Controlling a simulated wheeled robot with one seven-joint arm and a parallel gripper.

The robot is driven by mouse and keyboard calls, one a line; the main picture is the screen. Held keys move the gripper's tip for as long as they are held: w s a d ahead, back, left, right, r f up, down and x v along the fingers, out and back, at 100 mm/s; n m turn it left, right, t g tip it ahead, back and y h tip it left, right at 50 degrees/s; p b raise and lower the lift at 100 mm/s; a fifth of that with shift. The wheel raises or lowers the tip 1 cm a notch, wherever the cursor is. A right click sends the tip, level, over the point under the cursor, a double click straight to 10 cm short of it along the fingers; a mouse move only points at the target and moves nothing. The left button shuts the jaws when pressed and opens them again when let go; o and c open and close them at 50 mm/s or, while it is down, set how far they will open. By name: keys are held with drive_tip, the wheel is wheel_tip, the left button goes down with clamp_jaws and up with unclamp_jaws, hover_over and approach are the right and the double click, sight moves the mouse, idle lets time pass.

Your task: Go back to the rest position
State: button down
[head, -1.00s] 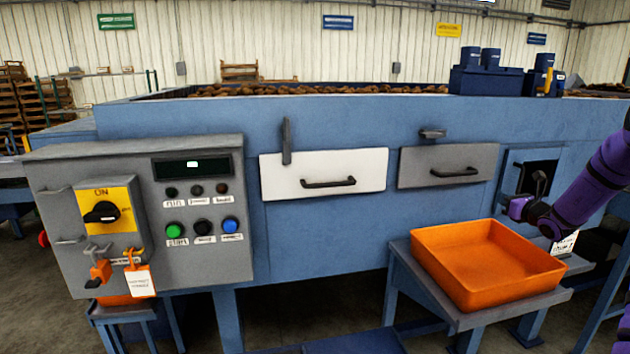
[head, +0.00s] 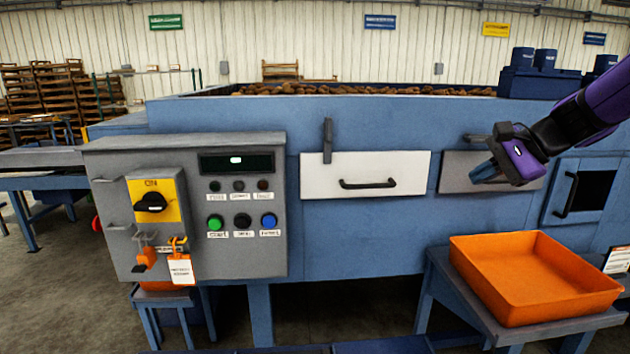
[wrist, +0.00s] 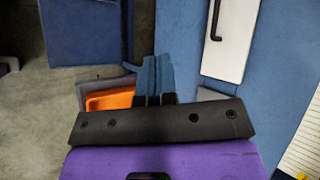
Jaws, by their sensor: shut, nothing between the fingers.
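My gripper (head: 484,173) is raised in front of the grey drawer panel (head: 462,178) of the blue machine, in the head view. Its fingers point left and it hides part of that panel. In the wrist view my gripper (wrist: 155,75) shows its blue fingers together, with nothing between them. The purple and black arm comes in from the right edge in the head view.
An orange tray (head: 530,310) sits on a low stand below my gripper. A white panel (head: 365,188) with a black handle is to the left. The grey control box (head: 240,250) is further left. A dark-windowed door (head: 564,190) is at the right.

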drive_tip(key=s+n+h, duration=0.7)
drive_tip(key=s+n, duration=0.5)
drive_tip(key=s, duration=1.3)
drive_tip(key=shift+s+a+h, duration=0.15)
drive_tip(key=shift+a+h, duration=0.15)
drive_tip(key=shift+a, duration=0.1)
drive_tip(key=shift+f, duration=0.1)
